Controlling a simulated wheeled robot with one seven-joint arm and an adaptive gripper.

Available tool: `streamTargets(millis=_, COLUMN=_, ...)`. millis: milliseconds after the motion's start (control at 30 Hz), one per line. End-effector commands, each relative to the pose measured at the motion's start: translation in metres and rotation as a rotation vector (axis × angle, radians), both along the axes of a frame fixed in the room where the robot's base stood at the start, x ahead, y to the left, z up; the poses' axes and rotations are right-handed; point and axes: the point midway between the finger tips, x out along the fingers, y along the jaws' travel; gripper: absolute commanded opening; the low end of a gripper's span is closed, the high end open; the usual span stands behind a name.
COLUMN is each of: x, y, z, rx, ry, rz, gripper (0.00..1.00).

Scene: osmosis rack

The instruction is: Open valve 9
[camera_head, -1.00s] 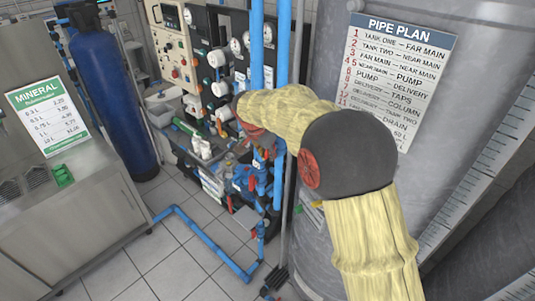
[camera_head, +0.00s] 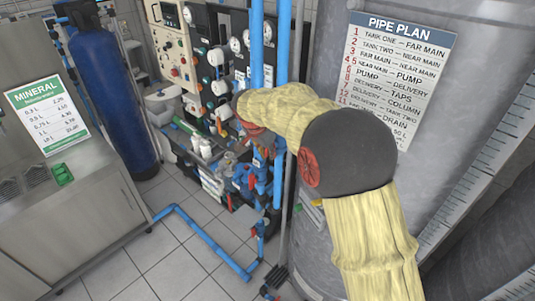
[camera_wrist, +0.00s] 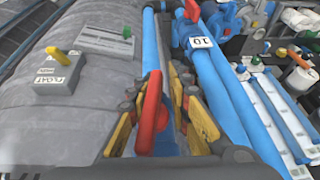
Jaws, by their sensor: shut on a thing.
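In the wrist view my gripper (camera_wrist: 158,122) has its yellow-padded fingers on both sides of a red valve handle (camera_wrist: 150,108) and is shut on it. The handle stands roughly in line with a blue pipe (camera_wrist: 151,55) behind it. I see no number on this valve, so I cannot tell from a label that it is valve 9. A tag reading 10 (camera_wrist: 200,42) sits on the blue pipework to the right, near another red handle (camera_wrist: 192,10). In the head view my arm hides the gripper and the held handle.
A grey tank with a pipe plan sign (camera_head: 392,72) stands close on the right. A grey box with a yellow knob (camera_wrist: 58,78) is left of the gripper in the wrist view. A low blue floor pipe (camera_head: 205,240) crosses the tiles; bare floor lies around it.

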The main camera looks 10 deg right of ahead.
Motion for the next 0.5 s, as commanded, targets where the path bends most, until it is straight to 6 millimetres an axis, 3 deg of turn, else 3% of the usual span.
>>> streamTargets(millis=33, x=-0.0090, y=-0.0077, z=-0.0127, rx=-0.009, ry=0.033, rz=-0.012, gripper=0.00)
streamTargets(millis=67, x=-0.0090, y=-0.0077, z=-0.0127, rx=-0.009, ry=0.033, rz=-0.012, gripper=0.00)
streamTargets(millis=100, x=-0.0090, y=-0.0077, z=-0.0127, rx=-0.009, ry=0.033, rz=-0.012, gripper=0.20)
streamTargets(millis=200, x=-0.0090, y=-0.0076, z=-0.0126, rx=-0.009, ry=0.033, rz=-0.013, gripper=0.26)
streamTargets(millis=500, x=-0.0069, y=-0.0064, z=-0.0092, rx=-0.008, ry=0.025, rz=-0.010, gripper=0.28)
